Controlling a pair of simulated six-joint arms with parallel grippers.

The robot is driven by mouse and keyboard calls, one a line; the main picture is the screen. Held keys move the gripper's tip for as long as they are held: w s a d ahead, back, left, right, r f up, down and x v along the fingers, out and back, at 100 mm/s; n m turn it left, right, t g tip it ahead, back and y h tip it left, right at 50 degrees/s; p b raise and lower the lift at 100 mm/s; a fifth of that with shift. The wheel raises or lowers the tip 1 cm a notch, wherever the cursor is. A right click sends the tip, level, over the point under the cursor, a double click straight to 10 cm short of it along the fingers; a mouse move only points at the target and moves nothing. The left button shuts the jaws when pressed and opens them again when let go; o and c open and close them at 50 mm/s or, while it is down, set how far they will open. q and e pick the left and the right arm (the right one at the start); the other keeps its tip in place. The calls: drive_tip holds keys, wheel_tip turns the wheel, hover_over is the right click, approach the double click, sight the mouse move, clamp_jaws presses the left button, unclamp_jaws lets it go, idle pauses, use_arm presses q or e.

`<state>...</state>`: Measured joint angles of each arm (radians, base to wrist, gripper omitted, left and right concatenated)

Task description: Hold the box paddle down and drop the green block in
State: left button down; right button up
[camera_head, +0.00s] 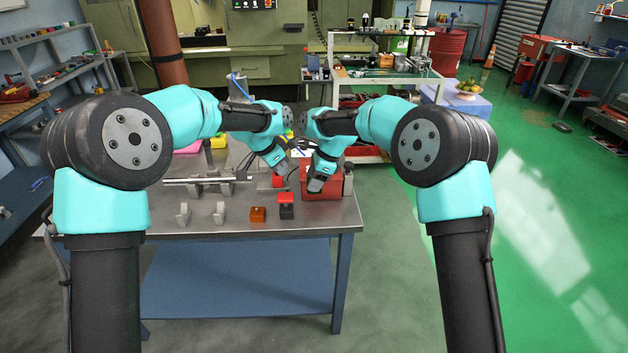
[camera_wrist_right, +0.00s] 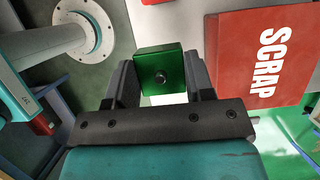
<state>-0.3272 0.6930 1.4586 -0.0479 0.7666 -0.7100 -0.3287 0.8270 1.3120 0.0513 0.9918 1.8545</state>
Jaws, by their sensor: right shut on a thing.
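The green block (camera_wrist_right: 158,72) is between the two fingers of my right gripper (camera_wrist_right: 160,85), which is shut on it. A red surface lettered SCRAP (camera_wrist_right: 235,62), part of the box, is to the right of the block in the right wrist view, apart from it. In the head view the red box (camera_head: 326,188) stands at the table's right end, with my right gripper (camera_head: 315,185) in front of it; the block cannot be made out there. My left gripper (camera_head: 281,170) is just left of the box, near a small red piece (camera_head: 278,182). Its fingers are too small to read, and I cannot identify the paddle.
A red-topped dark block (camera_head: 286,206), an orange-brown block (camera_head: 258,214) and two grey brackets (camera_head: 219,213) stand along the front of the metal table (camera_head: 190,229). A metal rod (camera_head: 205,181) lies behind them. Pink and yellow things are farther back.

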sight(289, 195)
drive_tip(key=shift+s+f, duration=0.1)
drive_tip(key=shift+f, duration=0.1)
use_arm(q)
drive_tip(key=shift+f, duration=3.7)
use_arm(e)
drive_tip(key=shift+r, duration=0.1)
